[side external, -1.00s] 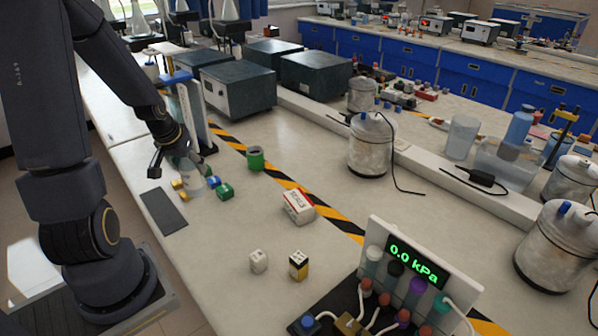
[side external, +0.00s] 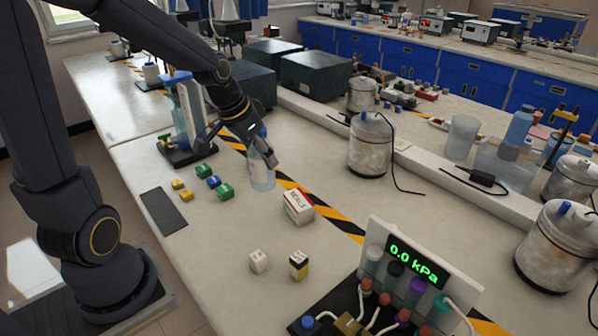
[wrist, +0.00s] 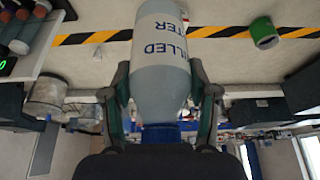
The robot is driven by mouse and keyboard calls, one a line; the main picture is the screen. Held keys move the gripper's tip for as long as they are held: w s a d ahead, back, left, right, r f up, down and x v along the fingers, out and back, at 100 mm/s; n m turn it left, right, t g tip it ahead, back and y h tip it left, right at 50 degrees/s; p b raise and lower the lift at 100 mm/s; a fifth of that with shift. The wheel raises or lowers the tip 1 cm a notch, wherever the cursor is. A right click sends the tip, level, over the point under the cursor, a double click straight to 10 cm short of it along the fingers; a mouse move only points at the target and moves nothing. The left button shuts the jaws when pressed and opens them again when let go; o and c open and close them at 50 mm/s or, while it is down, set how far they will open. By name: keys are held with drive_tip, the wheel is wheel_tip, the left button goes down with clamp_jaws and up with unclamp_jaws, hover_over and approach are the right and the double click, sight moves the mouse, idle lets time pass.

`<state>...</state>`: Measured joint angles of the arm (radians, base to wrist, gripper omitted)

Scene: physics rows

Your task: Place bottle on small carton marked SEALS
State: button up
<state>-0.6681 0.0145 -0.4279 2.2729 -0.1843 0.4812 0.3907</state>
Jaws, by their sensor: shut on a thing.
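The bottle (side external: 263,175) is clear and pale with a blue cap, upright in the side view. My gripper (side external: 262,150) is shut on its upper part, just below the cap. In the wrist view the bottle (wrist: 161,55) fills the space between both fingers, with blue lettering ending in "ILLED" and "TER" on it. The small carton marked SEALS (side external: 298,207) is white with a red side and lies on the bench, in front and to the right of the bottle. Clearance under the bottle is hard to judge.
Yellow, green and blue blocks (side external: 214,182) lie left of the bottle. A green can (wrist: 263,32) shows in the wrist view. Two small cubes (side external: 278,263) and the pressure display (side external: 418,264) stand nearer the camera. A metal vessel (side external: 370,145) stands beyond the carton.

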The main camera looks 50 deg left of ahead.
drive_tip(key=shift+w+a+f, duration=0.3)
drive_tip(key=shift+w+f, duration=1.8)
drive_tip(key=shift+w+a+f, duration=0.35)
drive_tip(key=shift+w+f, duration=1.7)
drive_tip(key=shift+w, duration=0.1)
drive_tip(key=shift+w+a+f, duration=0.3)
drive_tip(key=shift+w+f, duration=1.8)
drive_tip(key=shift+f, duration=0.15)
drive_tip(key=o, duration=1.4)
